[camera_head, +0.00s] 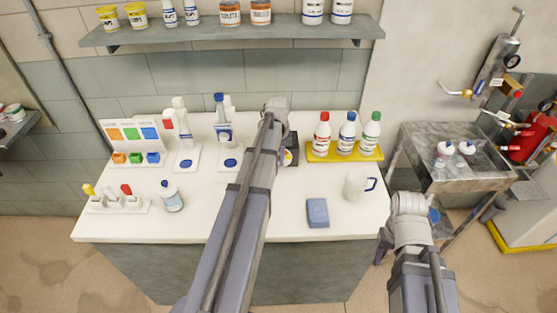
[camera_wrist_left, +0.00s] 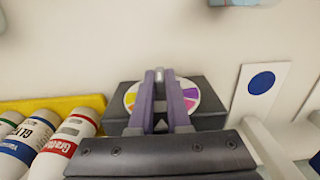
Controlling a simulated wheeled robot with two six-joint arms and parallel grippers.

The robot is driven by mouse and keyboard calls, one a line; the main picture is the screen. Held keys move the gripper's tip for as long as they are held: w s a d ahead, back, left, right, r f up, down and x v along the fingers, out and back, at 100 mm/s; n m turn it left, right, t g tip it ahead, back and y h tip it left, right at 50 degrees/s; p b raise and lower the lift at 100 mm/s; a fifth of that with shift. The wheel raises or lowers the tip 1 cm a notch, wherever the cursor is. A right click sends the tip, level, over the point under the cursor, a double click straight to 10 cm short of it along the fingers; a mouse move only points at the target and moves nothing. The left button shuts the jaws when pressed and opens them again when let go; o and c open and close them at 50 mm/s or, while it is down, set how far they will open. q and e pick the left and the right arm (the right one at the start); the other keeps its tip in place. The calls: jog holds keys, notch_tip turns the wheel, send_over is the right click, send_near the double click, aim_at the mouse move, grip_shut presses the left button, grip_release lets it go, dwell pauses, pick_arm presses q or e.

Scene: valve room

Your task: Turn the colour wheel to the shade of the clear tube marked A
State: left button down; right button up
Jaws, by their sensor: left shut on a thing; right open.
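The colour wheel (camera_wrist_left: 133,95) is a disc with yellow, purple and magenta sectors on a dark box (camera_wrist_left: 208,118). In the head view only a sliver of the wheel (camera_head: 288,157) shows beside my left arm. My left gripper (camera_wrist_left: 160,76) is over the wheel with its two fingers close together, shut on the wheel's small pale handle, which is mostly hidden. I cannot make out a clear tube marked A; a small rack (camera_head: 120,205) holds yellow, white and red-capped tubes.
A yellow tray (camera_head: 345,155) with red, blue and green-capped bottles stands right of the wheel. A blue sponge (camera_head: 317,213) and a mug (camera_head: 356,186) are in front.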

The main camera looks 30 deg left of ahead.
dwell(0.5)
pick_arm(q)
jog(key=shift+w+d+f+g+y, duration=0.1)
jog(key=shift+d+g+y, duration=0.15)
jog(key=shift+y, duration=0.25)
jog(key=shift+w+d+f+g+y+b, duration=0.1)
jog(key=shift+f+g+y+b, duration=0.05)
jog(key=shift+g+y+b, duration=0.75)
jog(key=shift+w+d+f+g+y+b, duration=0.15)
jog(key=shift+g+y+b, duration=0.3)
jog(key=shift+y+b, duration=0.75)
jog(key=shift+d+g+y+b, duration=0.1)
jog(key=shift+g+y+b, duration=0.4)
jog(key=shift+y+b, duration=0.2)
jog(key=c, duration=0.9)
grip_release()
jog(key=shift+r, duration=0.2)
